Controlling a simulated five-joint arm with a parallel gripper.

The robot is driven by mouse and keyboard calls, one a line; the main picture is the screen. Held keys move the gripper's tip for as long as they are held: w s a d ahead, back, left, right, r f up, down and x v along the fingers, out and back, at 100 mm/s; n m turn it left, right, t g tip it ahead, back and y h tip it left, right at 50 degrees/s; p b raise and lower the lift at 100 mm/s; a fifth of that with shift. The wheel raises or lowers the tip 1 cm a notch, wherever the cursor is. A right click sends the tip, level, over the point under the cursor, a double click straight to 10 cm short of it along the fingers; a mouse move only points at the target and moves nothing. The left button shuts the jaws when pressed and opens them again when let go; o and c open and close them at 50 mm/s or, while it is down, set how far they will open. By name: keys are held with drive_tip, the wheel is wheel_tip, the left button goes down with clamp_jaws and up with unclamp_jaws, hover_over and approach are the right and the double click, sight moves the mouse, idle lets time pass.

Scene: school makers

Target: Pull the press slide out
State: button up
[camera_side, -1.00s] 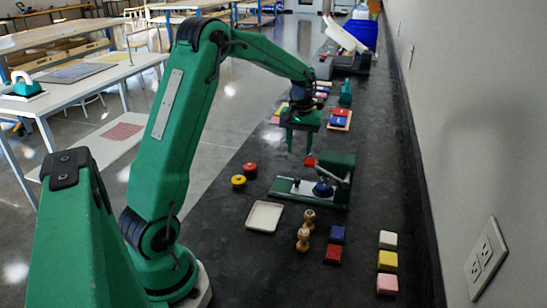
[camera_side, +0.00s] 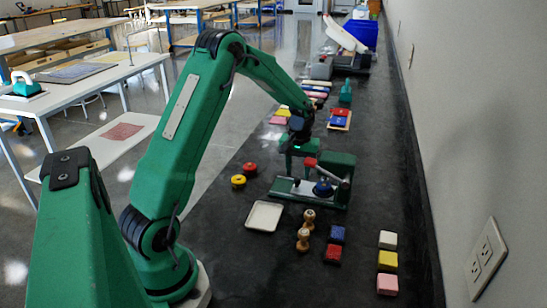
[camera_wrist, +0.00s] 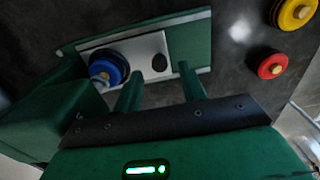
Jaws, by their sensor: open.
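The green press (camera_side: 338,172) stands on the dark bench in the side view, with a red-tipped lever (camera_side: 310,162) and a blue round part (camera_side: 323,188). Its pale metal slide (camera_wrist: 148,46) lies on the green base in the wrist view, with a dark knob (camera_wrist: 159,62) on it. The blue part (camera_wrist: 106,69) is to the knob's left. My gripper (camera_side: 297,168) is low at the press, its fingers partly hidden. In the wrist view my gripper (camera_wrist: 160,82) is open and empty. The knob shows between and just beyond the fingertips; I cannot tell their height gap.
A yellow round piece (camera_side: 238,181) and a red one (camera_side: 250,168) lie left of the press. A white tray (camera_side: 264,217), wooden stamps (camera_side: 304,239) and coloured blocks (camera_side: 387,260) are in front. The wall (camera_side: 470,130) bounds the bench's right side.

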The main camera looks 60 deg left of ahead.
drive_tip(key=shift+f, duration=1.25)
clamp_jaws()
